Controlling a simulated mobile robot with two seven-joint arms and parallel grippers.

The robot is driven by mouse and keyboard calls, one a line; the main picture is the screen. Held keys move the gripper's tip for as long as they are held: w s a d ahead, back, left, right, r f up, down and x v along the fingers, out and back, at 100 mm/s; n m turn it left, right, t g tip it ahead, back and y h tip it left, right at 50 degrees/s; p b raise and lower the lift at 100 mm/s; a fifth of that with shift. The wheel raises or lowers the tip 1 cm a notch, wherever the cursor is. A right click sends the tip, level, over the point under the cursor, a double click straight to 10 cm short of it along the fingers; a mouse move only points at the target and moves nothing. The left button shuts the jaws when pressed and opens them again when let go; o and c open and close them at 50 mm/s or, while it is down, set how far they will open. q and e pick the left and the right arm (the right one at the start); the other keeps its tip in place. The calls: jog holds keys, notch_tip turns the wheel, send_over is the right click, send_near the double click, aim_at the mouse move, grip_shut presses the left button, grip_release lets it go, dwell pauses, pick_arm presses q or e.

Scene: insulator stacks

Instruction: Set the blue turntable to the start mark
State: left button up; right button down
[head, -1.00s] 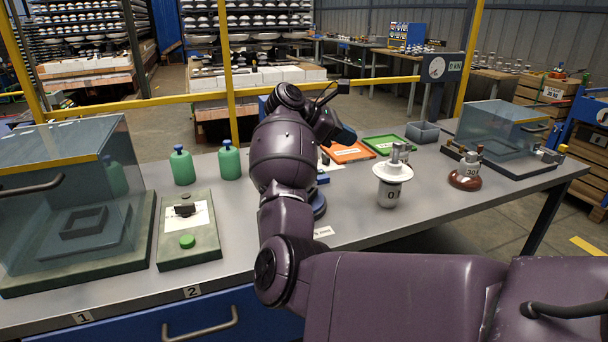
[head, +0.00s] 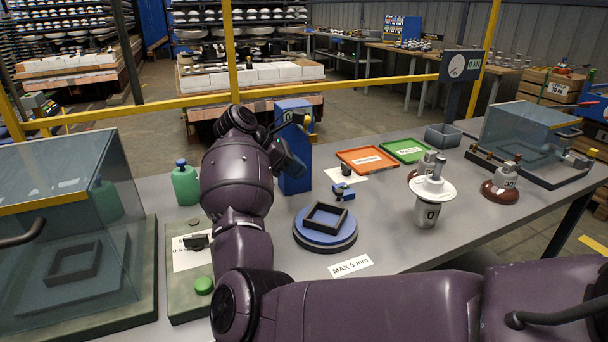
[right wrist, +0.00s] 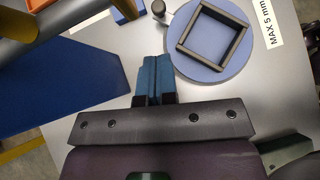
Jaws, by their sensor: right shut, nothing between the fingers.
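The blue turntable (head: 319,239) is a round blue disc on a dark base, with a square black frame (head: 325,217) lying on top. It also shows at the upper right of the right wrist view (right wrist: 188,67). My right gripper (head: 300,171) is left of and beyond the turntable, beside a blue column (head: 294,185). In the right wrist view its blue fingers (right wrist: 152,72) are shut together and empty, just off the disc's rim, apart from it. I cannot make out a start mark on the disc. My left gripper is out of view.
A small blue fixture (head: 343,192) stands just behind the turntable. A "MAX 5 mm" label (head: 351,266) lies in front. A white-topped insulator (head: 427,213) stands to the right. Orange (head: 367,161) and green (head: 405,151) trays lie behind. A glass case (head: 65,220) stands left.

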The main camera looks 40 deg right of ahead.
aim_at(328, 213)
jog(key=x, duration=0.8)
jog(key=shift+s, duration=0.1)
jog(key=shift+s+d+f, duration=0.15)
jog(key=shift+d+f, duration=0.15)
jog(key=shift+f, duration=0.1)
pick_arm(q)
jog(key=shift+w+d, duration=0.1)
pick_arm(e)
jog(key=shift+d, duration=0.1)
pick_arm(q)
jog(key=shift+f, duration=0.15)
pick_arm(e)
jog(key=shift+d+f, duration=0.1)
